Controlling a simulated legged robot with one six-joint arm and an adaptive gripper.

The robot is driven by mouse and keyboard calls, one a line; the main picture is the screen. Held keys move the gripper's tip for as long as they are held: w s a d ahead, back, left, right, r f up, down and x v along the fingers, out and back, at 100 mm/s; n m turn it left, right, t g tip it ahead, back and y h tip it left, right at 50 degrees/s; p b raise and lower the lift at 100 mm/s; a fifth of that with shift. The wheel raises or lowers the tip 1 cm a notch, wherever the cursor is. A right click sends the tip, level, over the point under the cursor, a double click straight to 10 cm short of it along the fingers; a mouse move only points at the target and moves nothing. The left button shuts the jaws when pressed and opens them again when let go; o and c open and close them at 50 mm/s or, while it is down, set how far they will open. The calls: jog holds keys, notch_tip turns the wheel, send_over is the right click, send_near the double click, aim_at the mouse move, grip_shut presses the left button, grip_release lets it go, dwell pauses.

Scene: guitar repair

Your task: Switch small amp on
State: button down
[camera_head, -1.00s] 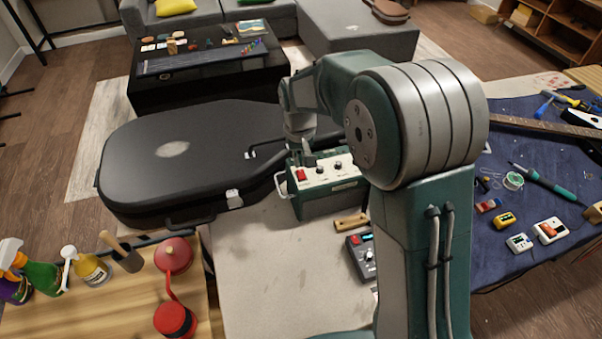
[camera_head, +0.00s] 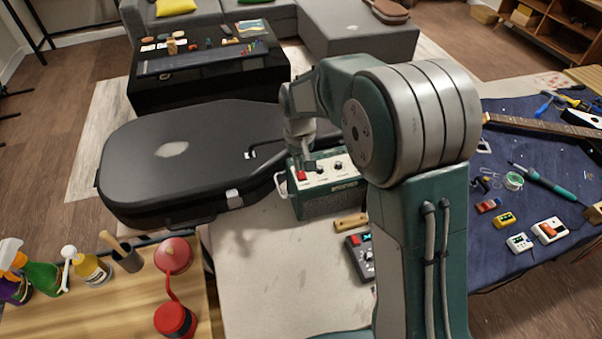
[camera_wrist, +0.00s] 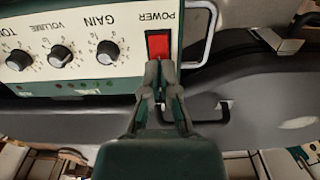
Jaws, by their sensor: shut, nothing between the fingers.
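The small amp (camera_head: 330,186) is a green box with a pale control panel, standing on the light worktop in the head view. Its red power switch (camera_wrist: 158,44) shows upside down in the wrist view under the word POWER, beside the gain, volume and tone knobs. In the head view the switch (camera_head: 301,175) is at the panel's left end. My gripper (camera_wrist: 160,68) is shut and empty, with its fingertips at the lower edge of the red switch in the wrist view. It also shows over the amp's left end in the head view (camera_head: 304,166). I cannot tell whether the tips touch the switch.
A black guitar case (camera_head: 180,160) lies behind and left of the amp. A metal handle (camera_wrist: 207,35) stands beside the switch. A dark pedal (camera_head: 360,256) and a wooden block (camera_head: 350,222) lie in front. The worktop left of them is clear.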

jog(key=shift+f, duration=0.5)
dwell(0.3)
jog(key=shift+r, duration=3.55)
jog(key=shift+s, duration=0.1)
